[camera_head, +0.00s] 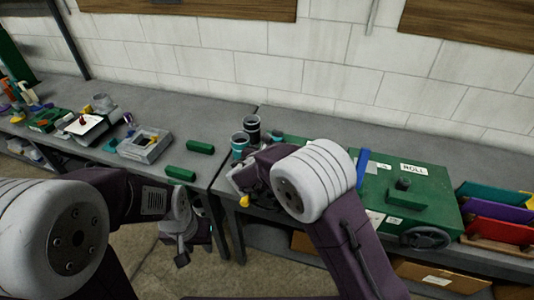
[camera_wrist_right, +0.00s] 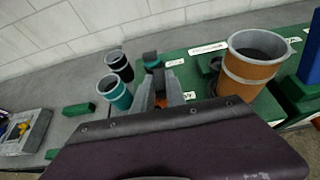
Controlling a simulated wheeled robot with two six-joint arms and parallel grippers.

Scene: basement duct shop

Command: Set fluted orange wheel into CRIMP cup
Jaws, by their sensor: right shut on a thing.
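My right gripper (camera_wrist_right: 164,90) is shut, with a small patch of orange, the fluted orange wheel (camera_wrist_right: 160,103), showing between its fingers. The fingers hide most of the wheel, so its flutes cannot be made out. A copper-orange cup (camera_wrist_right: 252,82) stands on the green bench fixture to the right of the gripper. A teal cup (camera_wrist_right: 116,93) and a black cup (camera_wrist_right: 120,67) stand to its left. The labels are too small for me to read CRIMP on any. In the head view my left gripper (camera_head: 190,252) hangs low in front of the bench, empty, its fingers apart.
A green machine (camera_head: 432,183) labelled ROLL, with a handwheel, fills the right bench. Coloured bins (camera_head: 497,215) stand beyond it. Green blocks (camera_head: 181,174) and a grey tray (camera_head: 146,147) lie on the left bench. Bare bench top lies along the wall.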

